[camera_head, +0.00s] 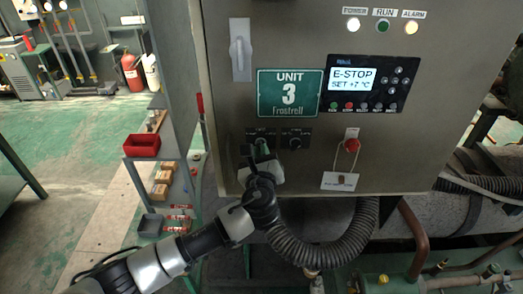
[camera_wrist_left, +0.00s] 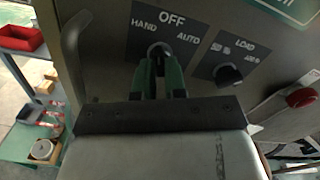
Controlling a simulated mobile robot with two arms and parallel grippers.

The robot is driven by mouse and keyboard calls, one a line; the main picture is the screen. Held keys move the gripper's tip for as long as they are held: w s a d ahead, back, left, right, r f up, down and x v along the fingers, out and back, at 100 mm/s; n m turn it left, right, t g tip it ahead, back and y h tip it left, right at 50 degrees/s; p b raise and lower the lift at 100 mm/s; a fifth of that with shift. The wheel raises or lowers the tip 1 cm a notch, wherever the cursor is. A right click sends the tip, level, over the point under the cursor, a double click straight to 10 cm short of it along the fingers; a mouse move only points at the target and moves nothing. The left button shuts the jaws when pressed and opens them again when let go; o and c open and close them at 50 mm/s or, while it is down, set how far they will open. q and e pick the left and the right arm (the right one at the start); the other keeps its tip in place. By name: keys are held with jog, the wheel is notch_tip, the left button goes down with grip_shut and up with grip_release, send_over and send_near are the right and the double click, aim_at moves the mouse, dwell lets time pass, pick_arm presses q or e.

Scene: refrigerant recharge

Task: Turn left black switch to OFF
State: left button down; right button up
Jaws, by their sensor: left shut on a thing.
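The left black switch (camera_wrist_left: 158,47) is on the panel of the grey cabinet, under a label plate (camera_wrist_left: 139,40) marked HAND, OFF and AUTO. My left gripper (camera_head: 262,150) reaches up to it from below in the head view. In the left wrist view its two green fingers (camera_wrist_left: 160,72) are shut on the switch, one on each side. The fingers cover most of the knob, so I cannot tell for sure which mark it points to. My right gripper is not in view.
A second black switch (camera_wrist_left: 228,75), marked LOAD, is just right of the fingers. A red emergency button (camera_head: 352,145) is farther right. The display (camera_head: 353,79) reads E-STOP. A black corrugated hose (camera_head: 325,245) curves below the cabinet. A shelf with a red bin (camera_head: 142,146) stands left.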

pick_arm(q)
jog(key=shift+r, duration=0.1)
jog(key=shift+a+m+p, duration=0.1)
jog(key=shift+m+p, duration=1)
jog(key=shift+m, duration=0.5)
jog(key=c, duration=1.3)
grip_release()
jog(key=shift+o, duration=0.2)
jog(key=shift+s, duration=0.15)
